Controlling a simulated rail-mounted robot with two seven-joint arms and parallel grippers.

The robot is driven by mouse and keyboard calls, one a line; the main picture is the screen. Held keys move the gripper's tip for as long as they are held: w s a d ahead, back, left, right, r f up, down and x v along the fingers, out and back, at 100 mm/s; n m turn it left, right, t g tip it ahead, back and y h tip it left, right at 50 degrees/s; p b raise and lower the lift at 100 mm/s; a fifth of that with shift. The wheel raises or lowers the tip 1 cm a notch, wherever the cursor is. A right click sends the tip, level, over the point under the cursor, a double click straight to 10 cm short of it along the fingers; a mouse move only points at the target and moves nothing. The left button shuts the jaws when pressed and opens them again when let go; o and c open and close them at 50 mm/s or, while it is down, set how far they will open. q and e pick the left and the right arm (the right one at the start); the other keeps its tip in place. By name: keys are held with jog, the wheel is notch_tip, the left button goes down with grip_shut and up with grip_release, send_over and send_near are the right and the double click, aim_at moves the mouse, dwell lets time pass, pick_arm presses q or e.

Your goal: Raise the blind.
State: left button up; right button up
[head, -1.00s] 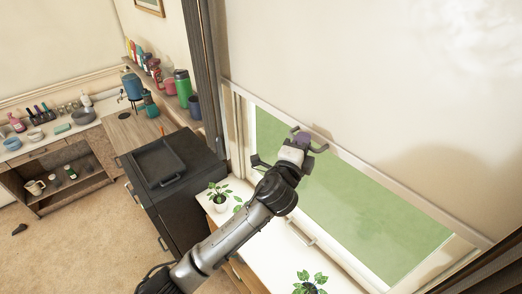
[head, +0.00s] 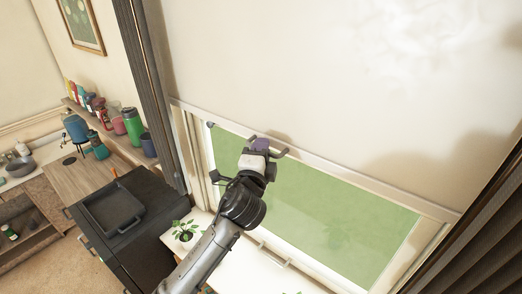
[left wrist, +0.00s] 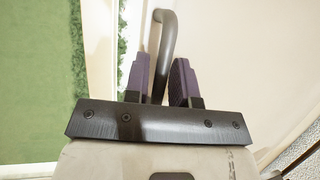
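The blind (head: 330,90) is a pale sheet with a light bottom rail (head: 340,168), and it covers the upper part of the window. Green shows through the glass (head: 320,215) below the rail. My left gripper (head: 260,145) is up at the rail, left of its middle. In the left wrist view a grey curved handle (left wrist: 166,35) passes between the two purple fingers (left wrist: 160,80). The handle's end also shows beside the gripper in the head view (head: 284,153). My right gripper is not in view.
A white sill-height counter (head: 240,275) with a potted plant (head: 185,232) lies below the window. A black cabinet with a tray (head: 115,207) stands at left. Dark curtains (head: 150,85) hang at both sides. A shelf (head: 115,140) holds several bottles.

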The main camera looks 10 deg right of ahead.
pick_arm(q)
jog(key=shift+o, duration=1.1)
jog(key=shift+s, duration=0.1)
jog(key=b+v, duration=0.5)
jog(key=v, duration=0.8)
jog(key=shift+s, duration=0.35)
jog(key=shift+a, duration=0.1)
